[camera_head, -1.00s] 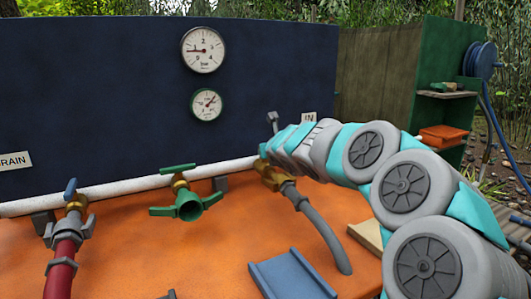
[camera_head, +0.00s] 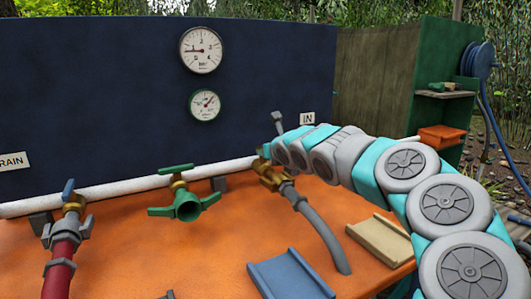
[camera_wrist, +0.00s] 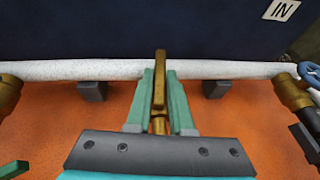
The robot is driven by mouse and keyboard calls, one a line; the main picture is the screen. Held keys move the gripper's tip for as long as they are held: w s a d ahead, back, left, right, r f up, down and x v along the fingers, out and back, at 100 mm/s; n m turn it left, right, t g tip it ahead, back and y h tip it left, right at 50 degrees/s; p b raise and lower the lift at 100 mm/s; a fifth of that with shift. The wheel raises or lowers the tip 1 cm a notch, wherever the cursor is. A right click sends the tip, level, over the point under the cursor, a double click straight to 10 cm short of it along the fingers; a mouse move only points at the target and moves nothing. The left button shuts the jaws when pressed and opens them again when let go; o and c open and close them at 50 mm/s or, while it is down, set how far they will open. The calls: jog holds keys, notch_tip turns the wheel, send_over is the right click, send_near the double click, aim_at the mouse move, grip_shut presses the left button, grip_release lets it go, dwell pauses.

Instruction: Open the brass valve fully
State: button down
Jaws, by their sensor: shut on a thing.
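The brass valve (camera_head: 272,178) sits on the white pipe above the orange bench, with a grey hose (camera_head: 318,228) running from it toward the front. In the wrist view its brass lever (camera_wrist: 160,78) stands between the two teal fingers of my gripper (camera_wrist: 160,98), which are shut on it. The lever's tip rises past the fingertips, over the white pipe. In the head view my gripper (camera_head: 265,151) is at the top of the valve, and my arm comes in from the right. The fingers hide part of the lever and valve body in the wrist view.
To the left are a green-handled valve (camera_head: 180,190) and a blue-handled valve with a red hose (camera_head: 64,248). A dark blue panel (camera_head: 100,90) with two gauges stands behind. A blue tray (camera_head: 290,277) and a beige tray (camera_head: 382,238) lie on the bench in front.

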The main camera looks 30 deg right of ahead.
jog(key=shift+r, duration=0.15)
jog(key=c, duration=0.8)
grip_release()
jog(key=shift+v, duration=3.9)
